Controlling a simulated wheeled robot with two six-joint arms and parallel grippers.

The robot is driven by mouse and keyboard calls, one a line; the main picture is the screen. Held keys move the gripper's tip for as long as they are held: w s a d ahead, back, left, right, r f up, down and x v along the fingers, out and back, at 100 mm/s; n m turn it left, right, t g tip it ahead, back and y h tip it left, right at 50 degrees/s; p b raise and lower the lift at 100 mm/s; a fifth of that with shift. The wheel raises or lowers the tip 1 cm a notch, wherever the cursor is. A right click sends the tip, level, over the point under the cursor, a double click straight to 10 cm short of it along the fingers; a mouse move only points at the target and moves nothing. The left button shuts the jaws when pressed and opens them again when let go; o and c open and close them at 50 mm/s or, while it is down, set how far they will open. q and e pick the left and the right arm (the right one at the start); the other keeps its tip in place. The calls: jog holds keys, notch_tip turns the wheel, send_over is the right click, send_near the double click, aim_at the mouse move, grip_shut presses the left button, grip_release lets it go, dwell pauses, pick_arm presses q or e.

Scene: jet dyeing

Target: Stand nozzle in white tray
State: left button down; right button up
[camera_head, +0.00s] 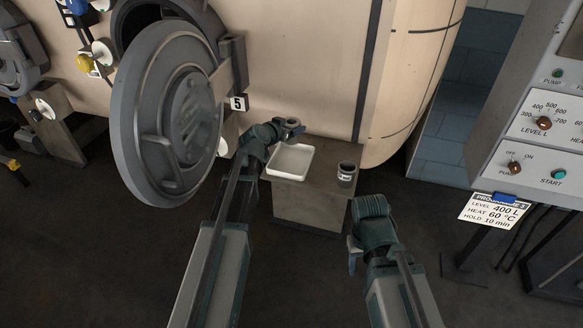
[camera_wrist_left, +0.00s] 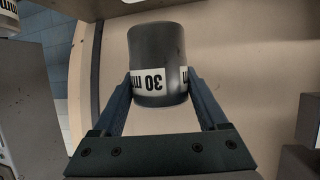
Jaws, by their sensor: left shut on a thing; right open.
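My left gripper (camera_head: 278,128) is shut on a dark grey nozzle (camera_wrist_left: 157,62), a short cylinder with a white band. The band reads "30 m…" upside down in the left wrist view. In the head view this nozzle (camera_head: 291,122) is held above the back edge of the white tray (camera_head: 289,175). The tray is shallow, rectangular and looks empty. My right gripper (camera_head: 353,254) is open and empty, in front of the stand and to its right.
The tray sits on a grey-brown stand (camera_head: 310,205). A second dark nozzle (camera_head: 346,174) with a white label stands upright to its right. The open round door (camera_head: 165,115) is close on the left. The beige vessel (camera_head: 300,60) rises behind. A control panel (camera_head: 540,130) is far right.

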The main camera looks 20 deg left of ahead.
aim_at(291, 142)
pick_arm(q)
notch_tip(291, 142, down, 6)
jog(key=b, duration=0.6)
jog(key=shift+f, duration=0.1)
jog(key=shift+f, duration=0.1)
notch_tip(291, 142, down, 4)
jog(key=b, duration=0.4)
jog(key=shift+r, duration=0.25)
jog(key=shift+f, duration=0.15)
grip_release()
